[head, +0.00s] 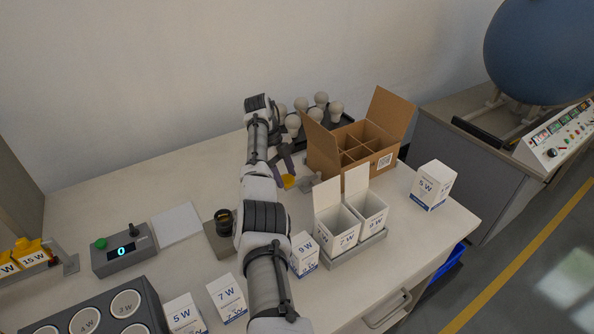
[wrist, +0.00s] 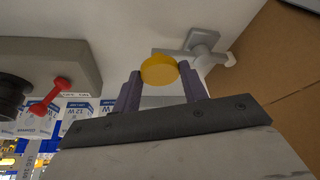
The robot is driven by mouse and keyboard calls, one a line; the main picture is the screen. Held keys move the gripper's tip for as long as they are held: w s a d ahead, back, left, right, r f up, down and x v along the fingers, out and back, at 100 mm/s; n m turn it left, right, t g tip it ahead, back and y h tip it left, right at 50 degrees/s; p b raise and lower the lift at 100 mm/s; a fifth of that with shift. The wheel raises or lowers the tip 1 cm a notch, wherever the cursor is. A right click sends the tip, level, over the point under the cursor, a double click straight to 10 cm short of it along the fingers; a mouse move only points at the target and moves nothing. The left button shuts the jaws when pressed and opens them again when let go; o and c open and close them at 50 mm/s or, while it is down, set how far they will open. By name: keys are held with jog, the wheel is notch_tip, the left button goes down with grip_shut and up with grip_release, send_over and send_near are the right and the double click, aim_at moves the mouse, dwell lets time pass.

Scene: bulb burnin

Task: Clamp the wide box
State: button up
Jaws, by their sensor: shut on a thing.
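The wide brown cardboard box (head: 342,168) stands open, flaps up and dividers inside, at the back right of the table. Its side (wrist: 285,75) fills the right of the wrist view. A small grey clamp (head: 309,184) stands on the table at the box's near left; it also shows in the wrist view (wrist: 204,46), its tip close to the box. I cannot tell whether they touch. My gripper (wrist: 160,80) has its purple fingers shut on the clamp's yellow knob (wrist: 159,69). In the head view my arm partly hides the gripper (head: 284,172).
A tray (head: 357,247) with two open white boxes stands in front of the cardboard box. A closed white box (head: 432,185) is to the right. Several bulbs (head: 321,100) stand behind. A dark socket (head: 223,219) on a plate and a control box (head: 123,251) are at left.

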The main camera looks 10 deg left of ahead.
dwell(0.3)
jog(key=o, duration=1.4)
jog(key=shift+r, duration=0.1)
notch_tip(320, 180, up, 7)
jog(key=p, duration=0.4)
jog(key=shift+a+p, duration=0.1)
jog(key=shift+p, duration=0.3)
notch_tip(320, 180, up, 13)
jog(key=shift+b, duration=0.3)
